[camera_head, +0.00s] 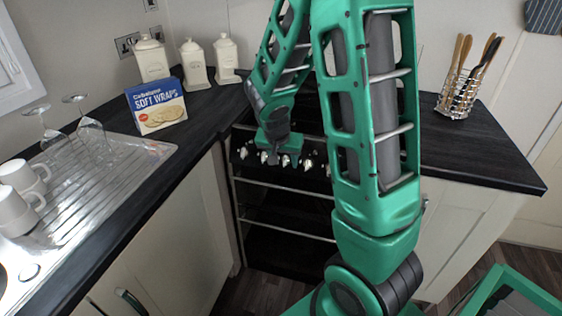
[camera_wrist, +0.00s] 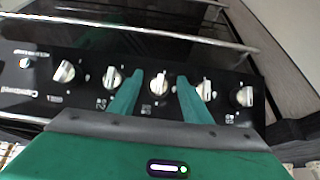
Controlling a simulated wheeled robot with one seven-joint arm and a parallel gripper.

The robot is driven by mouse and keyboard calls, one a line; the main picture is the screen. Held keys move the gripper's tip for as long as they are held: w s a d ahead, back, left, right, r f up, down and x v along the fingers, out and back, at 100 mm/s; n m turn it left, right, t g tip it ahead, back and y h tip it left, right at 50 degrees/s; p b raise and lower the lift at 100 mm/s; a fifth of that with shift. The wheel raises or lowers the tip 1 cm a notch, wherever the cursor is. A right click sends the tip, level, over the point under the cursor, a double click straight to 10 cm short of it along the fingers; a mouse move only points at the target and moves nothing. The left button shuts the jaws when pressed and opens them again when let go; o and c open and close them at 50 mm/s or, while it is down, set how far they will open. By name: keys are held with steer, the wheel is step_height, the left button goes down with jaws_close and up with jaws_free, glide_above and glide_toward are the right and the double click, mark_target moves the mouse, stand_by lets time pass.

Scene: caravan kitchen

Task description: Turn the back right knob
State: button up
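The stove's front panel (camera_head: 253,147) carries a row of several white and silver knobs below the counter edge. In the wrist view the same black panel (camera_wrist: 85,95) fills the middle, with knobs at the left (camera_wrist: 64,71) and right (camera_wrist: 244,96). My gripper (camera_wrist: 160,77) is open, its two green fingers apart on either side of the middle knob (camera_wrist: 159,82). I cannot tell whether they touch it. In the head view my gripper (camera_head: 280,152) hangs in front of the panel. My arm hides part of the knob row. Which knob is the back right one is not clear.
Metal rails (camera_head: 285,185) cross the oven front below the knobs. A soft wraps box (camera_head: 157,106), white canisters (camera_head: 194,65) and a utensil holder (camera_head: 459,96) stand on the dark counter. A sink drainer (camera_head: 100,170) with cups and glasses is at left.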

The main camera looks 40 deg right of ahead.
steer(key=v, duration=1)
steer(key=shift+a+r, duration=0.15)
steer(key=shift+r, duration=0.2)
steer(key=shift+s, duration=0.15)
steer(key=s+r+n+g+y, duration=0.2)
steer(key=s+n+g+y, duration=0.1)
steer(key=s, duration=2.2)
steer(key=shift+s+r+n+y, duration=0.2)
steer(key=shift+s+n+y, duration=0.25)
steer(key=shift+y, duration=0.35)
steer(key=shift+w, duration=0.15)
